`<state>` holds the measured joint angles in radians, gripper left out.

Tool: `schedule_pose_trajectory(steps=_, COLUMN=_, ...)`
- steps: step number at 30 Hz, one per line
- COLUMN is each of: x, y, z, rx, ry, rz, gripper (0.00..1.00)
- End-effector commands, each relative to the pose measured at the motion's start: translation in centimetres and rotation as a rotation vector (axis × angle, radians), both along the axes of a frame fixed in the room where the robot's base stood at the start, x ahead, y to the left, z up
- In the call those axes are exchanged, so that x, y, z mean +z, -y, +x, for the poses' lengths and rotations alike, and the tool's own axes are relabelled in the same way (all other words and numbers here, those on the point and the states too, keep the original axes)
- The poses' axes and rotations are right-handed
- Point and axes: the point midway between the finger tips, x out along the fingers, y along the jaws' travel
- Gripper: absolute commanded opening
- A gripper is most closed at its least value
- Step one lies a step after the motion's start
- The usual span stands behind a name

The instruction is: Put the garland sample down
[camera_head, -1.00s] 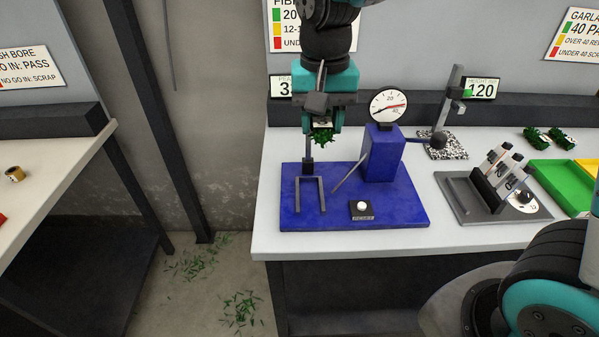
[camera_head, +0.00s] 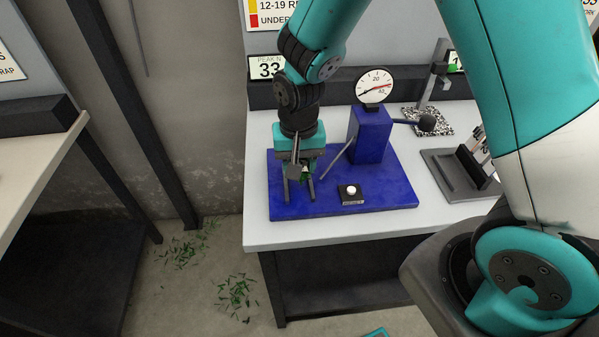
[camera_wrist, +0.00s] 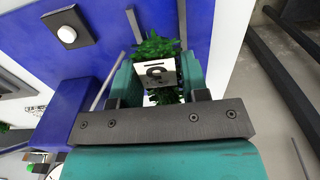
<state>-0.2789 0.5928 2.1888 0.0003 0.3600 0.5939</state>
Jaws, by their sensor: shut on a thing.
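The garland sample (camera_wrist: 158,46) is a bushy green piece with a white tag marked with a black character. It shows between the two teal fingers of my gripper (camera_wrist: 158,82) in the wrist view, and the gripper is shut on it. In the head view my gripper (camera_head: 297,170) points down over the left part of the blue base plate (camera_head: 385,200), at the grey fork-like bars. Most of the sample is hidden by the gripper there. Whether the sample touches the bars or plate I cannot tell.
A blue block (camera_head: 370,135) with a round dial (camera_head: 375,86) stands right of my gripper, with a slanted grey rod beside it. A white button (camera_head: 351,190) sits near the plate's front. The white table's (camera_head: 330,235) left edge is close by. Green clippings (camera_head: 236,290) lie on the floor.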

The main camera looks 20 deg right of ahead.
Motion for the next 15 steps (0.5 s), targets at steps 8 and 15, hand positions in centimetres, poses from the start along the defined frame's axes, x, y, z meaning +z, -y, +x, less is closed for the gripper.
schedule_pose_trajectory(steps=8, x=-3.5, y=-0.1, z=0.0, rx=0.001, ry=-0.003, rz=-0.001, gripper=0.15)
schedule_pose_trajectory(steps=15, x=-4.0, y=-0.1, z=0.0, rx=0.001, ry=0.001, rz=0.001, gripper=0.15)
